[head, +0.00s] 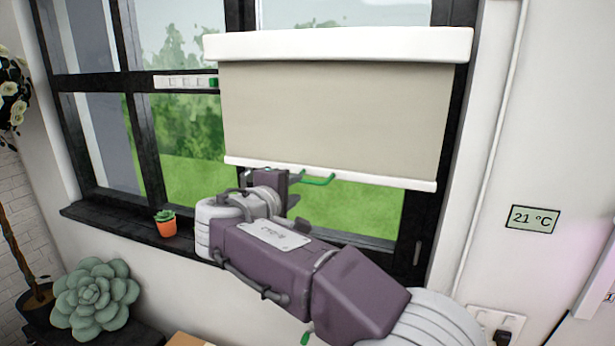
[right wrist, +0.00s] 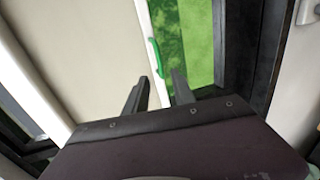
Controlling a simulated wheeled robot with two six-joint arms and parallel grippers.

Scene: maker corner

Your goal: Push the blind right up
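The beige blind (head: 335,115) hangs partly down over the right window pane, below a white top casing (head: 340,44). Its white bottom bar (head: 390,181) carries a green handle (head: 318,181). My right gripper (head: 290,190) is just below the bottom bar, left of the handle in the head view. In the right wrist view its two fingers (right wrist: 161,82) are apart and empty, with the green handle (right wrist: 155,58) just beyond the tips. I cannot tell whether they touch it. The blind's fabric (right wrist: 95,50) fills the left of that view. My left gripper is not in view.
A small orange plant pot (head: 166,228) stands on the dark window sill (head: 110,222). A white strip with a green mark (head: 187,82) sits on the window bar left of the blind. A display reading 21 °C (head: 532,219) is on the right wall.

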